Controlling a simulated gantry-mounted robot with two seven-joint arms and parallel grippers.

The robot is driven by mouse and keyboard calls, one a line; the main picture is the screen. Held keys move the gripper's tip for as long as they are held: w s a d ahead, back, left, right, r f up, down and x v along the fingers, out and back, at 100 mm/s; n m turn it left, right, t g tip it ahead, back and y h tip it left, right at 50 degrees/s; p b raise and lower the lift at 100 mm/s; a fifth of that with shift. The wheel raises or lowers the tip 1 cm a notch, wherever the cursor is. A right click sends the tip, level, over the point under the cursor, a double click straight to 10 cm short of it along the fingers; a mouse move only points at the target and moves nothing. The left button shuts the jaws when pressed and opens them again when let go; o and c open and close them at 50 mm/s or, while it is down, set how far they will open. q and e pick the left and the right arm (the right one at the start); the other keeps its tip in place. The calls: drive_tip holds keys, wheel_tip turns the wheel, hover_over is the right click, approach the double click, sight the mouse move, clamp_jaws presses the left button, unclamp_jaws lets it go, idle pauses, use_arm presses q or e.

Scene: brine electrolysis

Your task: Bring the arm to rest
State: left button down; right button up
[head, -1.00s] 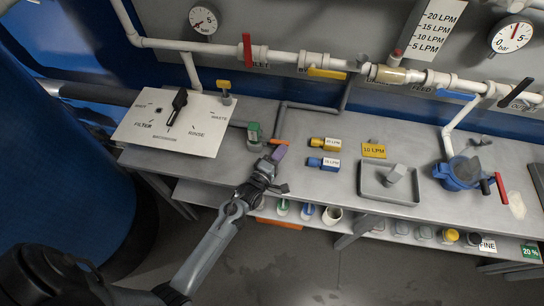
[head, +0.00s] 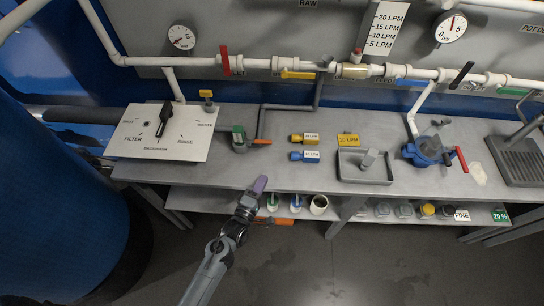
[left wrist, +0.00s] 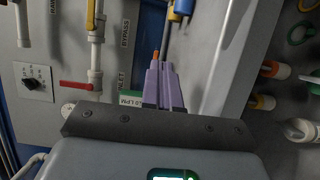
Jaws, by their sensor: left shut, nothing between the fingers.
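My left arm comes in from the bottom of the head view. Its left gripper (head: 260,185) has purple fingers and hangs just in front of the bench's front edge (head: 330,190). The fingers are shut and empty, as the left wrist view (left wrist: 166,86) also shows. They touch nothing that I can make out. My right gripper is in neither view.
Small containers (head: 318,204) stand on the shelf below.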

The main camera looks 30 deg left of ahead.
use_arm(q)
drive_tip(key=s+r+m+g, duration=0.4)
drive_tip(key=s+m+g, duration=0.3)
drive_tip(key=s+m, duration=0.4)
drive_tip(key=s+r+m+g, duration=0.4)
drive_tip(key=s+m+g, duration=0.4)
drive_tip(key=s, duration=0.6)
wheel_tip(320, 180, up, 26)
drive_tip(key=m+p, duration=0.1)
drive_tip(key=p, duration=2.6)
drive_tip(key=shift+w+r+t+h, duration=0.2)
drive_tip(key=shift+r+t+h, duration=0.05)
drive_tip(key=shift+t+h, duration=0.05)
drive_tip(key=shift+d, duration=0.1)
